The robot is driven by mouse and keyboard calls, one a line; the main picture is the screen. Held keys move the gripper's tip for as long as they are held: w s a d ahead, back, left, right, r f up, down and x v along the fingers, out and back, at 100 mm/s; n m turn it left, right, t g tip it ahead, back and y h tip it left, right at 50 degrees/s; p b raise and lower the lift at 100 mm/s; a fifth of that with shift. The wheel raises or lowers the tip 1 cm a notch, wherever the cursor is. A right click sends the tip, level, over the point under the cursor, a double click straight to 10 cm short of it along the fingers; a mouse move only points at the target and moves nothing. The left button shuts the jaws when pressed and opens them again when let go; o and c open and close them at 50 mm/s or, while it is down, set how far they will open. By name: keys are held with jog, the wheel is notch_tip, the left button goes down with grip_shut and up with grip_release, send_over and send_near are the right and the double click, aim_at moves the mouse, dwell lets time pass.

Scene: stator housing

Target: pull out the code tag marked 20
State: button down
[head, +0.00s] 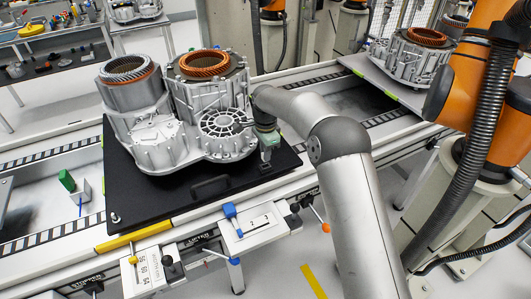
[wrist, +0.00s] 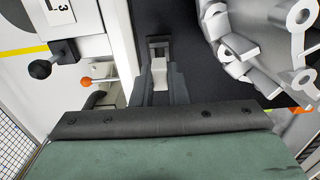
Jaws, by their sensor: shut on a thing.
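My gripper (head: 267,150) is low over the right side of the black carrier plate (head: 185,192), close beside the stator housing (head: 205,110). In the wrist view my gripper (wrist: 159,58) is shut on a small light grey block (wrist: 159,74) between its dark fingers. I cannot read a number on that block, so I cannot tell whether it is the code tag marked 20. The housing's grey metal edge (wrist: 245,40) is on the right in the wrist view, apart from the fingers. The fingertips' contact with the plate is unclear.
A white panel with a blue clamp (head: 230,211) and a marked white panel with knobs (head: 150,275) stand along the conveyor's front. A green block (head: 67,180) sits left of the plate. Another housing (head: 410,58) stands at back right, near an orange robot arm (head: 470,85).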

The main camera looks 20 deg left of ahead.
jog(key=shift+r+p, duration=1.35)
jog(key=shift+r, duration=1.4)
jog(key=shift+f, duration=0.1)
